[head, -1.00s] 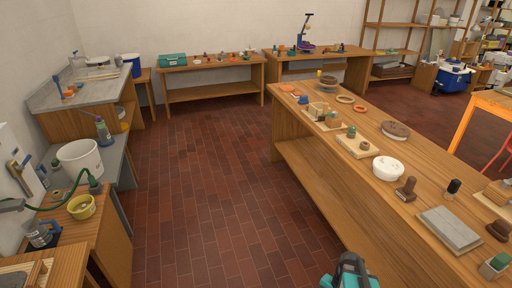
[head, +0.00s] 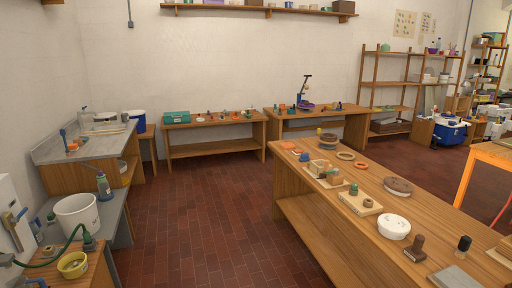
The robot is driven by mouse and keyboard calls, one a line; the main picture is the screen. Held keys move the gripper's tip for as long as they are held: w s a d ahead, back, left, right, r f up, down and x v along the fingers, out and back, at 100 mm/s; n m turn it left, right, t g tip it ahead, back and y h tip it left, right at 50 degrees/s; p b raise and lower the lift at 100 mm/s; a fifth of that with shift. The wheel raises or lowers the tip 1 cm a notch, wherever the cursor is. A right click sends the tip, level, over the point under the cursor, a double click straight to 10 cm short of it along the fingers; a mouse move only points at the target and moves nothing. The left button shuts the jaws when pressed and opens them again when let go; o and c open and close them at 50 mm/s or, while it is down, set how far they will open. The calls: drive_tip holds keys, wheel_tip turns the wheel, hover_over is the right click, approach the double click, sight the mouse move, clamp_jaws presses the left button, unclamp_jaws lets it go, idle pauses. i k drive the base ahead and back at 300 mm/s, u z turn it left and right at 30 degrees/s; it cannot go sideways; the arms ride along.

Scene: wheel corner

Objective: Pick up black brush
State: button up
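I cannot clearly make out a black brush. A small upright item with a black top (head: 463,244) stands on the long wooden table (head: 345,215) at the right, and it is too small to tell whether it is a brush. A brown knobbed tool (head: 416,248) stands to its left. My gripper is not in the head view.
A white round container (head: 394,227) and a brown disc (head: 398,186) are on the same table. At the left are a white bucket (head: 76,216) and a yellow bowl (head: 73,265). The tiled floor (head: 205,220) between is clear.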

sight(465, 242)
drive_tip(key=z, duration=4.55)
drive_tip(key=i, duration=0.1)
drive_tip(key=u, duration=3.2)
